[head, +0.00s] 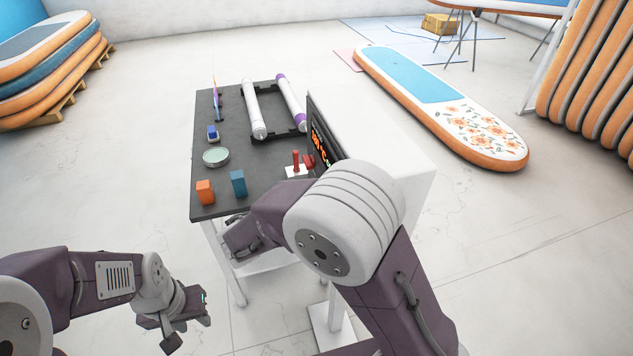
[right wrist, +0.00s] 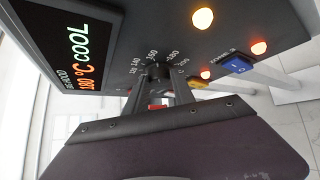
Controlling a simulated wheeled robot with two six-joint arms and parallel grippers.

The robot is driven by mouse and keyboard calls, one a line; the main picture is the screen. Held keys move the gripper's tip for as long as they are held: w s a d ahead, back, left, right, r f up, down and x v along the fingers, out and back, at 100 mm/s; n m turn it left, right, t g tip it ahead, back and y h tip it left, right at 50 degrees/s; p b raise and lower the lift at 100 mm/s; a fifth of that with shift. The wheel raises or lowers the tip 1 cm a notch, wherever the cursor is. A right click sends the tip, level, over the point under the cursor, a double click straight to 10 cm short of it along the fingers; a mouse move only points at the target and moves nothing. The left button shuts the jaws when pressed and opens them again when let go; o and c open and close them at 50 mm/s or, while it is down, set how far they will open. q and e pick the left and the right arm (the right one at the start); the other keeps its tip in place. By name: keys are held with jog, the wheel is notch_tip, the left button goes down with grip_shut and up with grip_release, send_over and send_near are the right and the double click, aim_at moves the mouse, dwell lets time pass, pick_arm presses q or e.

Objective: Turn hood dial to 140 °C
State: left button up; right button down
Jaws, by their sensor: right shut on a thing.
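The hood (head: 400,165) is a white box at the table's right side. Its dark front panel (right wrist: 120,50) carries a dial (right wrist: 158,72) ringed by temperature marks, including 120, 140, 180 and 200. In the right wrist view, my right gripper (right wrist: 160,84) is shut on the dial, and its fingers hide much of the knob and any pointer. A display (right wrist: 72,50) shows green "COOL" and an orange °C figure that looks like 180. In the head view my right arm hides the dial. My left gripper (head: 188,326) is open and empty, left of the table.
The dark table (head: 228,140) bears two rollers (head: 254,110), an orange block (head: 205,192), a teal block (head: 238,183), a round dish (head: 216,156) and a red-handled tool (head: 296,162). Lit lamps (right wrist: 203,18) and a blue switch (right wrist: 238,65) are near the dial.

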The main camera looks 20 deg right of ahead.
jog(key=shift+w+r+n+g+y+p, duration=0.2)
jog(key=shift+n+g+p, duration=0.75)
jog(key=shift+p, duration=1.95)
jog(key=shift+w+r+n+g+y+p, duration=0.2)
jog(key=shift+n+g+p, duration=0.3)
jog(key=shift+g+p, duration=1.65)
jog(key=shift+w+r+n+g+y+p, duration=0.15)
jog(key=shift+n+g+p, duration=0.45)
jog(key=shift+p, duration=3.05)
jog(key=c, duration=1.1)
grip_release()
jog(key=shift+w+f, duration=0.1)
